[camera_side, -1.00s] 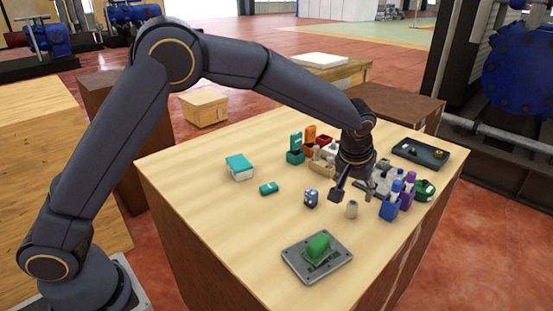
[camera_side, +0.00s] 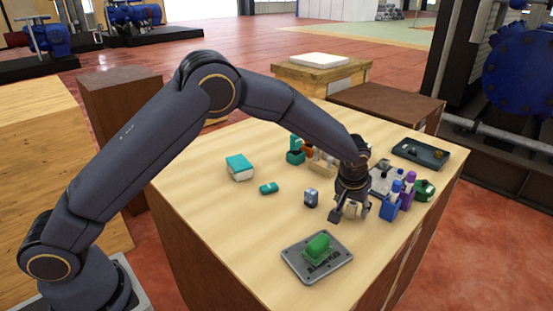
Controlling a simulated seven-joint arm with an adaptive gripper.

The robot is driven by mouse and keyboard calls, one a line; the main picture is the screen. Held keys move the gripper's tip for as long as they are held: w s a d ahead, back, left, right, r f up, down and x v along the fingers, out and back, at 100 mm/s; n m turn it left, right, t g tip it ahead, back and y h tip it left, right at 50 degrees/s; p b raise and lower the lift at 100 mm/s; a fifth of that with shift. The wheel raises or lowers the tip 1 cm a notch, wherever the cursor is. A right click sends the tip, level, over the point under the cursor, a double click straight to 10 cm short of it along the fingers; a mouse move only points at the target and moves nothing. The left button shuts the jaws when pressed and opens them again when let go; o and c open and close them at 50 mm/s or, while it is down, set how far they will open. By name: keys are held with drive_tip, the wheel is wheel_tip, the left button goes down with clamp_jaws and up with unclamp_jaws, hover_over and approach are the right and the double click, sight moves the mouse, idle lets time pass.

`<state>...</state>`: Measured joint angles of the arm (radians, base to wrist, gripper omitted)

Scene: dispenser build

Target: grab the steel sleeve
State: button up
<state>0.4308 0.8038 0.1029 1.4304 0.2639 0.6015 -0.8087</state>
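A small pale cylinder (camera_side: 351,210), which looks like the steel sleeve, stands upright on the wooden table near the front right. My gripper (camera_side: 348,213) is low over it, pointing down. One dark fingertip is at the cylinder's left and the other finger is at its right, so the fingers straddle it in this view. They look apart, with a gap on the left side. I cannot tell whether either finger touches the cylinder. My gripper hides its upper part.
A grey plate (camera_side: 318,258) with a green part lies in front. A small blue-grey block (camera_side: 311,198) is close on the left. A blue holder (camera_side: 391,208) with bottles stands close on the right. A dark tray (camera_side: 420,153) is at the back right. The left tabletop is mostly free.

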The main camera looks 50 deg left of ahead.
clamp_jaws()
drive_tip(key=shift+r, duration=0.1)
idle(0.3)
